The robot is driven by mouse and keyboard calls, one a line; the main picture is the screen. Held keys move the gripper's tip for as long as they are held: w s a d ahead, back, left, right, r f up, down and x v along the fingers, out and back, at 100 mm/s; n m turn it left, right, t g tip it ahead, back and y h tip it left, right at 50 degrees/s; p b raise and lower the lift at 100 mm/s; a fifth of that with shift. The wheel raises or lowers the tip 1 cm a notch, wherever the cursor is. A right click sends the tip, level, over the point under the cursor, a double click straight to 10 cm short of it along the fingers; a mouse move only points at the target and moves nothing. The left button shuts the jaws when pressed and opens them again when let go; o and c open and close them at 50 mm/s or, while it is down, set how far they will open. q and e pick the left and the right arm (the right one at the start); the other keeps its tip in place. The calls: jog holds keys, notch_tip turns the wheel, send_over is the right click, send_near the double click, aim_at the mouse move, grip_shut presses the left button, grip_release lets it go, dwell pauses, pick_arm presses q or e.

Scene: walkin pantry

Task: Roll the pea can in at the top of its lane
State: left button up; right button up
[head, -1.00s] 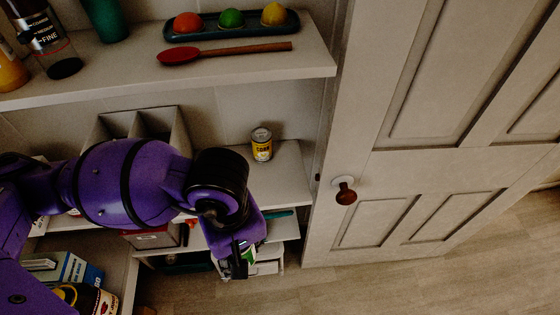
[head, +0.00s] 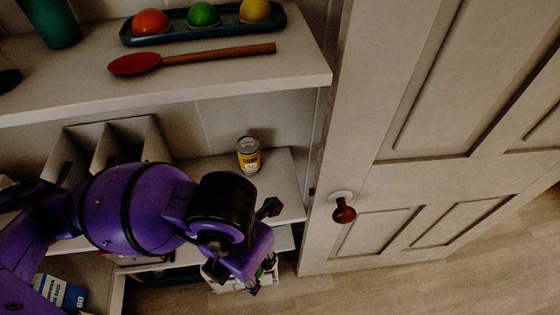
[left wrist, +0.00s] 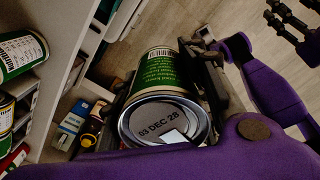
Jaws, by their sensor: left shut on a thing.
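My left gripper (head: 258,282) is low in front of the shelves in the head view, mostly hidden behind my own wrist. In the left wrist view it is shut on a can with a green label (left wrist: 165,72), with a finger on each side. The can's metal end, stamped "03 DEC 28", faces the camera. The word for peas cannot be read on its label. In the left wrist view, black fingers on a purple hand at the upper right look like my right gripper (left wrist: 288,20); whether it is open is unclear.
A yellow corn can (head: 248,155) stands on the middle shelf, right of a grey divider (head: 105,145). Above are a red spoon (head: 190,60) and a tray (head: 200,27) of coloured balls. A door (head: 420,150) closes in the right. Other green-labelled cans (left wrist: 20,52) are left.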

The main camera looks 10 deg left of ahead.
pick_arm(q)
jog(key=shift+a+n, duration=0.1)
jog(key=shift+n, duration=0.7)
jog(key=shift+s+n, duration=0.1)
jog(key=shift+n, duration=0.6)
pick_arm(e)
jog(key=shift+s+f, duration=0.15)
jog(key=shift+s, duration=0.15)
